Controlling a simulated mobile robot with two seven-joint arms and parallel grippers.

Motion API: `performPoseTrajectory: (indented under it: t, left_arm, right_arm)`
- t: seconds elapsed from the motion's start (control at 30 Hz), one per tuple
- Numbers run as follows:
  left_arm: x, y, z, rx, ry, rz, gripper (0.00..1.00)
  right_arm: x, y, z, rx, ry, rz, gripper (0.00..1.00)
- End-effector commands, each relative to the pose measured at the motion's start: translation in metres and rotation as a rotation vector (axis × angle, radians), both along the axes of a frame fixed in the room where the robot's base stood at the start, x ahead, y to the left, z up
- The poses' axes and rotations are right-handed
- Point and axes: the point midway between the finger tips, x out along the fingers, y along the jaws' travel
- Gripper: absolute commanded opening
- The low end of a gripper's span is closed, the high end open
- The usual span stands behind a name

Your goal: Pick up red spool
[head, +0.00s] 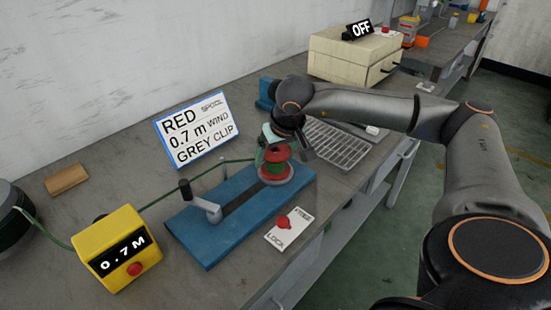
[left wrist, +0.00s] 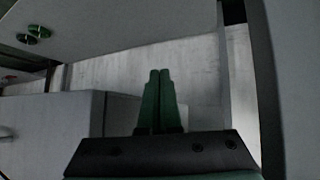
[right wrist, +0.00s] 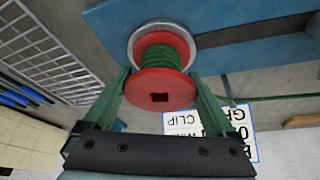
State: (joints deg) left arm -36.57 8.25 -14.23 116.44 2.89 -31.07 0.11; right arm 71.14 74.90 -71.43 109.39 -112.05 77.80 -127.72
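The red spool (head: 278,154) stands upright at the right end of the blue winding base (head: 240,208), with green wire wound on it. In the right wrist view the spool (right wrist: 161,91) shows its red flange with a square hole, over a silver ring. My right gripper (head: 273,146) is over the spool, its green fingers spread on either side of the flange. The fingers are at or very close to the flange edges; I cannot tell whether they press on it. My left gripper (left wrist: 160,74) has its two fingers together with nothing between them, away from the spool.
A sign (head: 198,130) stands behind the base. A yellow 0.7 M counter box (head: 113,250) sits at left, green wire running from it to the spool. A lock plate (head: 289,229) is in front. A wire rack (head: 337,146) and cream box (head: 354,56) lie beyond.

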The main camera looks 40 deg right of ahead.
Motion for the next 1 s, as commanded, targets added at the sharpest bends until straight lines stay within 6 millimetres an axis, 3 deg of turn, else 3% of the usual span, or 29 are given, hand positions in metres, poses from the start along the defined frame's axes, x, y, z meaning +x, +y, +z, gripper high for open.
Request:
performPoseTrajectory:
  t: [0.07,0.37,0.67,1.0]
  left_arm:
    - [0.0,0.0,0.0,0.0,0.0,0.0,0.0]
    - [-0.001,0.0,-0.002,0.001,0.004,0.0,0.0]
    - [-0.001,0.0,-0.001,0.002,0.005,-0.001,0.0]
    - [-0.001,-0.001,0.007,0.001,0.007,-0.002,0.0]
  right_arm:
    - [0.0,0.0,0.0,0.0,0.0,0.0,0.69]
    - [0.0,0.0,0.0,0.0,-0.001,-0.001,0.35]
    - [0.001,0.0,0.008,0.0,-0.003,-0.001,0.35]
    - [0.001,0.0,0.072,0.0,-0.005,-0.001,0.35]
